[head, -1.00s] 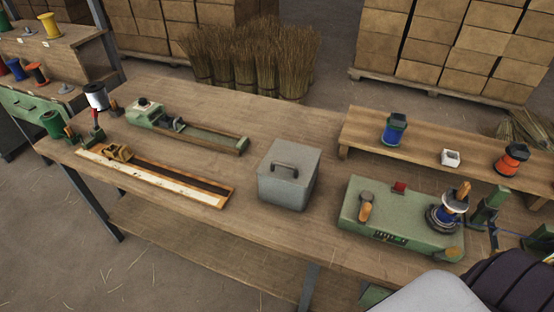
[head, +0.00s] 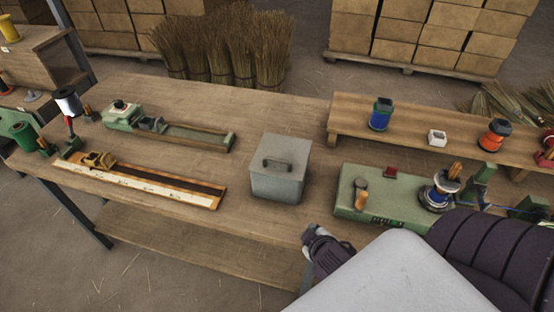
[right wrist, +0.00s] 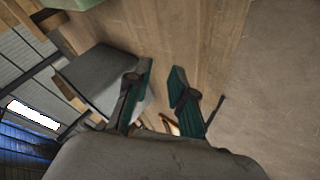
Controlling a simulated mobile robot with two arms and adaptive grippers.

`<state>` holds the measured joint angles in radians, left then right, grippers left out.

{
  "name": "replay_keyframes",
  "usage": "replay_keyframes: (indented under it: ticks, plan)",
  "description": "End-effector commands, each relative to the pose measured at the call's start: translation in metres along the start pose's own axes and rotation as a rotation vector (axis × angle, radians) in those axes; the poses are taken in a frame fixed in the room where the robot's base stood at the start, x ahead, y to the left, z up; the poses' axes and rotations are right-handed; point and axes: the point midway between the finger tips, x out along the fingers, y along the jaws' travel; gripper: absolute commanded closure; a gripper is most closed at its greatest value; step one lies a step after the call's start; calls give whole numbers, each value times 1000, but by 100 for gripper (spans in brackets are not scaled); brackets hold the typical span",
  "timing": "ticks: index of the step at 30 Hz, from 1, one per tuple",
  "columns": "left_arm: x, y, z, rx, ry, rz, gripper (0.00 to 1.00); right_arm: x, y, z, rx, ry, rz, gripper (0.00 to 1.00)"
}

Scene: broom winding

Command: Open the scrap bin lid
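The scrap bin (head: 278,184) is a grey metal box on the workbench, right of centre. Its lid (head: 298,154) is closed, with a dark handle (head: 277,163) on top. My right gripper (head: 311,236) is just in front of the bin's near right corner, apart from it, and partly hidden by my arm. In the right wrist view my right gripper (right wrist: 160,72) is open, with nothing between its green-padded fingers. The grey bin (right wrist: 95,76) shows there to the left of the fingers. My left gripper is not in view.
A green winding machine (head: 348,205) stands right of the bin. A raised shelf (head: 460,145) with blue and orange spools is behind it. A green fixture (head: 185,135) and a wooden ruler board (head: 150,185) lie left. The bench (head: 240,210) around the bin is clear.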

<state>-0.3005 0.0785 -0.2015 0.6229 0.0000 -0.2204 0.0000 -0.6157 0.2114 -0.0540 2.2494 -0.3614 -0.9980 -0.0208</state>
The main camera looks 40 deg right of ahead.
Motion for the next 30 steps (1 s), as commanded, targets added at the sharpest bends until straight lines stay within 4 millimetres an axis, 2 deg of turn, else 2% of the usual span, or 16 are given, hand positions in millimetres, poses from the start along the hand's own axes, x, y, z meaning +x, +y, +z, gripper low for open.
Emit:
replay_keyframes:
  ticks: [3, 6, 9, 15, 19, 23, 30]
  plan:
    - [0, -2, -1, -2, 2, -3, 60, -2, 37, -17, -138, 133, 140, 77]
    - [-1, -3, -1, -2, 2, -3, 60, -10, 62, -37, -283, 257, 247, 77]
    - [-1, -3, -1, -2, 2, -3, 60, -22, 77, -58, -454, 385, 337, 77]
    - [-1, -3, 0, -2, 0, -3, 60, -43, 78, -86, -745, 576, 426, 77]
    - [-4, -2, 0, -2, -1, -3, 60, -43, 77, -96, -800, 611, 438, 77]
    - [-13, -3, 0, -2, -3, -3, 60, -31, 81, -109, -802, 613, 440, 77]
    - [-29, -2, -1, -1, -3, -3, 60, 7, 89, -143, -797, 610, 440, 77]
